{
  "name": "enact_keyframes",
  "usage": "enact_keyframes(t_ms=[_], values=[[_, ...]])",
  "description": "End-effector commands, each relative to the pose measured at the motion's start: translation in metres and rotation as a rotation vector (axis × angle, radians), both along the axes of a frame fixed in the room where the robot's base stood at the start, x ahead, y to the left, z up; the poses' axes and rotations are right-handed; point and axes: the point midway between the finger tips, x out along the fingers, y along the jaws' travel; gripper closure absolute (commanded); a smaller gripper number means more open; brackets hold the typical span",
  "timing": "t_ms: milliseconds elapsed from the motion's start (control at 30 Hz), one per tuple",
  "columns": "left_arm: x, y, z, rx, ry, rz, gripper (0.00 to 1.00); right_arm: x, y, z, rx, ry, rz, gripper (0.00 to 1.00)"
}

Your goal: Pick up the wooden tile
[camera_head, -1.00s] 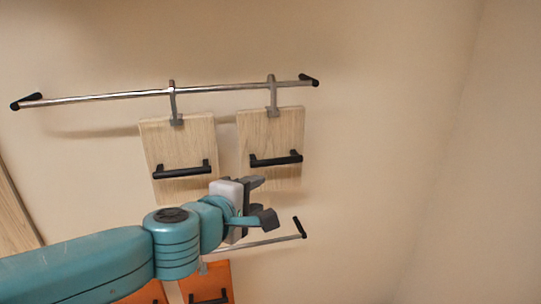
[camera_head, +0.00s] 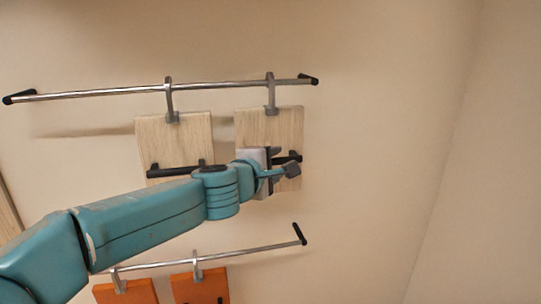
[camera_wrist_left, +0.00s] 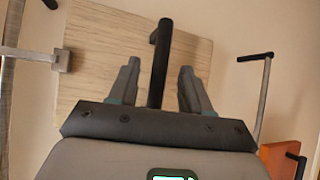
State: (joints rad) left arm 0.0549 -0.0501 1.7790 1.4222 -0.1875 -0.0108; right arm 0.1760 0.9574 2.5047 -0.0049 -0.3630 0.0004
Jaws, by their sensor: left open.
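Two pale wooden tiles hang from the upper rail, each with a black bar handle. The right wooden tile (camera_head: 268,124) hangs from a grey hook; its handle (camera_head: 293,157) is partly hidden by my left gripper (camera_head: 283,164). The left wooden tile (camera_head: 172,137) hangs beside it, apart from the gripper. In the left wrist view, my left gripper (camera_wrist_left: 158,68) is open, one finger on each side of the black handle (camera_wrist_left: 160,45) of the wooden tile (camera_wrist_left: 100,52). I cannot tell whether either finger touches it. My right gripper is not in view.
The upper metal rail (camera_head: 100,93) runs along the wall. Below it is a lower rail (camera_head: 240,254) with two orange tiles, the right one (camera_head: 200,288) partly cut off by the frame. The wall to the right is bare.

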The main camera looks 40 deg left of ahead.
Motion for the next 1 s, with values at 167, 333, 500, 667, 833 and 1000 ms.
enact_keyframes(t_ms=[167,333,500,667,833,1000], values=[[0.021,0.004,-0.004,-0.002,0.0,0.0,0.52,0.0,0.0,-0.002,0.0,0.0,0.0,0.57],[0.023,0.004,-0.004,-0.001,-0.001,0.0,0.52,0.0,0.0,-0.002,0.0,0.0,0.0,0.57],[0.022,0.004,-0.004,-0.001,-0.001,0.0,0.84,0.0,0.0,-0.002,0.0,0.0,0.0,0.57],[0.022,0.004,-0.002,0.001,-0.004,0.001,1.0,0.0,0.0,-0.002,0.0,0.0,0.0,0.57],[0.022,0.004,-0.002,0.001,-0.004,0.001,1.0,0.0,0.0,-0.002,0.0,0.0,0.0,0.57],[0.022,0.004,0.004,0.001,-0.004,0.001,1.0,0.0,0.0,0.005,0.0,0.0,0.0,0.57]])
